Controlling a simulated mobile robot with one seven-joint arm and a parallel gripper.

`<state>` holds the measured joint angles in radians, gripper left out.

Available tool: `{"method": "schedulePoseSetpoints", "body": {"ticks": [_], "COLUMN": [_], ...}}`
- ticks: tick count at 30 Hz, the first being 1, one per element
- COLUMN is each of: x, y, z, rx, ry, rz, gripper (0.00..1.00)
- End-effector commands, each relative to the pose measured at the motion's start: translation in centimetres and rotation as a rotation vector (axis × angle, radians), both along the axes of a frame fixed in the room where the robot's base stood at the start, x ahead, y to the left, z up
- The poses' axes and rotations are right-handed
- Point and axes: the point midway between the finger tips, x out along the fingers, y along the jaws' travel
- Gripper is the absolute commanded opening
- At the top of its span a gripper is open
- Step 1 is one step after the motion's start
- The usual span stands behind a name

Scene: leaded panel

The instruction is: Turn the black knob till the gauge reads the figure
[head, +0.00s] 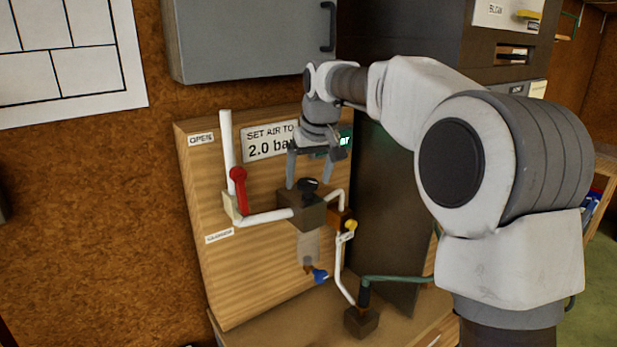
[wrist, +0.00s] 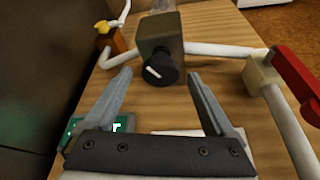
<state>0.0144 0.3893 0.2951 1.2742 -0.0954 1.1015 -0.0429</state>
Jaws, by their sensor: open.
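The black knob (head: 308,186) sits on top of a dark brown block (head: 301,209) on the wooden panel. In the wrist view the knob (wrist: 160,70) shows a white pointer line, and it lies just beyond and between my fingertips. My gripper (head: 311,182) is open above the knob, one finger to each side; in the wrist view its fingers (wrist: 159,76) show apart with nothing between them. A sign (head: 265,143) reads "SET AIR TO 2.0 ba", its right end hidden by my gripper. The green gauge display (head: 346,141) is mostly hidden behind my gripper, its figure unreadable.
A red lever (head: 239,190) stands on the white pipe left of the knob, between OPEN (head: 201,139) and another label. A yellow knob (head: 351,225) and a blue valve handle (head: 320,276) are nearby. A grey cabinet (head: 250,40) hangs above.

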Motion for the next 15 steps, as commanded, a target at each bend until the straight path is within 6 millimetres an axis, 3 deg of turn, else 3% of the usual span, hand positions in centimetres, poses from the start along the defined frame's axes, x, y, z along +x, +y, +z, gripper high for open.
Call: {"method": "schedulePoseSetpoints", "body": {"ticks": [11,15], "x": [0.19,0.19], "y": [0.10,0.09], "z": [-0.51,-0.50], "rx": [0.001,0.000], "ry": [0.000,0.000], "rz": [0.000,0.000], "gripper": [0.87,0.62]}}
